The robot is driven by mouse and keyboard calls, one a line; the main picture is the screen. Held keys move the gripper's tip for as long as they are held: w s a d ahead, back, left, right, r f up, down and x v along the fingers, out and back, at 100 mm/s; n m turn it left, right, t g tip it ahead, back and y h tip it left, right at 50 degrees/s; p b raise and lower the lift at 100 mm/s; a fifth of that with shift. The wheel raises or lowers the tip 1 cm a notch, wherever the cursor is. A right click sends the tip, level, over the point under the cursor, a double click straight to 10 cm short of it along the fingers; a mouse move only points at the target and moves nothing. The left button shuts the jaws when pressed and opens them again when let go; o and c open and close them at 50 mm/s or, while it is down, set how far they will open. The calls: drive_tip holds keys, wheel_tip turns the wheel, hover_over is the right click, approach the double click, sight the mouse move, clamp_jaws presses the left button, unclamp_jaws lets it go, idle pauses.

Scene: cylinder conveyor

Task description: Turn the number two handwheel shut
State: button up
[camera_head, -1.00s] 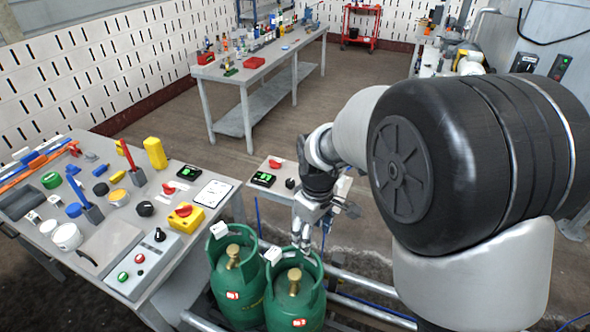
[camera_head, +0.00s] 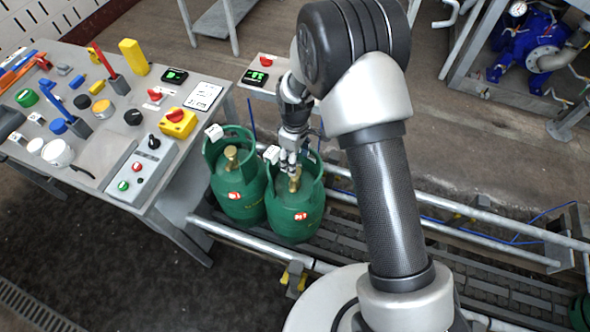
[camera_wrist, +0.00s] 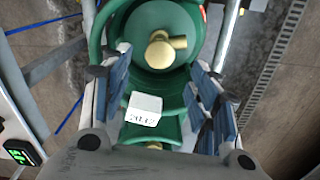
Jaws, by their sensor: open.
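Two green gas cylinders stand side by side on the conveyor in the head view: a left one (camera_head: 237,192) and a right one (camera_head: 295,212). Each has a brass valve on top, the left valve (camera_head: 231,156) and the right valve (camera_head: 294,184). I cannot make out a number two on either. My gripper (camera_head: 289,168) points down just above the right valve. In the wrist view my gripper (camera_wrist: 160,66) is open, its fingers either side of the brass valve (camera_wrist: 162,50), with no clear contact. A white tag (camera_wrist: 143,109) shows below the valve.
A grey table (camera_head: 105,155) with a control box (camera_head: 143,170), a yellow switch box (camera_head: 178,122) and several tools stands at the left. Conveyor rails (camera_head: 450,208) run along the right. A small stand with a green display (camera_head: 254,76) is behind the cylinders.

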wheel_tip(320, 180, down, 6)
drive_tip(key=shift+f+b, duration=0.1)
drive_tip(key=shift+b, duration=0.55)
drive_tip(key=c, duration=1.1)
drive_tip(key=shift+o, duration=0.2)
